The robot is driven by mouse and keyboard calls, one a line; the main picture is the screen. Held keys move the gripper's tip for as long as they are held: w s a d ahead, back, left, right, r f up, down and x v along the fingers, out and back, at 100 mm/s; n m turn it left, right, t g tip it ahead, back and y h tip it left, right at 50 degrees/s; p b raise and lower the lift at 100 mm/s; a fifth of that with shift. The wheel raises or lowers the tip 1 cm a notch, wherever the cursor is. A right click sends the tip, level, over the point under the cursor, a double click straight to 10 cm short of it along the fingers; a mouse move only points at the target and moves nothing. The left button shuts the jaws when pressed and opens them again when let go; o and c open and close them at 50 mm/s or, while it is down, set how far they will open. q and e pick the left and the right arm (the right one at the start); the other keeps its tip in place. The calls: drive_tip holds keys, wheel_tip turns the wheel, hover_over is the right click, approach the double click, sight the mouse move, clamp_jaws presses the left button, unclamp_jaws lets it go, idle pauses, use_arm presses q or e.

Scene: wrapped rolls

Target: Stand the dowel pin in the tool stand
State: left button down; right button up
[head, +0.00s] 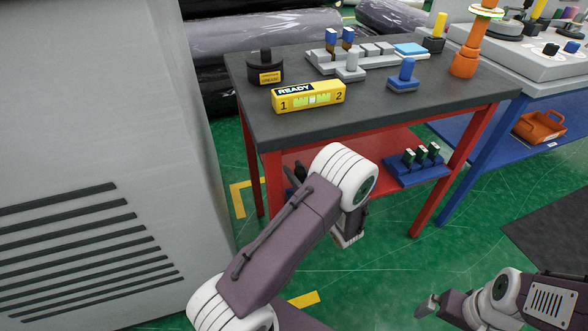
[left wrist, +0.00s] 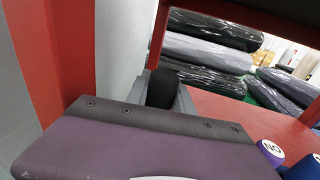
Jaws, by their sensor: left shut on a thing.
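In the left wrist view my left gripper (left wrist: 165,92) shows grey jaw parts around a black, round-ended cylinder (left wrist: 162,86), perhaps the dowel pin. Its lower part is hidden by my purple wrist housing. In the head view my left arm reaches under the front of the table, and its white joint hides most of the gripper. A blue stand (head: 418,168) with several upright white-and-green-topped pieces sits on the red lower shelf, right of the arm; it may be the tool stand. My right gripper (head: 428,305) is low at the right, away from the table; its jaw gap is unclear.
The dark tabletop (head: 440,110) holds a yellow READY box (head: 308,97), a black pot (head: 265,68), a grey rack (head: 375,57) and a blue post block (head: 404,78). Red table legs (head: 450,165) frame the shelf. A grey cabinet (head: 90,120) stands left.

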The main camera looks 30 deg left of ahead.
use_arm(q)
drive_tip(key=shift+f+b, duration=1.25)
drive_tip(key=shift+f, duration=0.15)
drive_tip(key=shift+f+b, duration=0.55)
drive_tip(key=shift+f, duration=0.4)
drive_tip(key=c, duration=1)
unclamp_jaws()
drive_tip(key=shift+c, duration=0.2)
drive_tip(key=shift+d, duration=0.15)
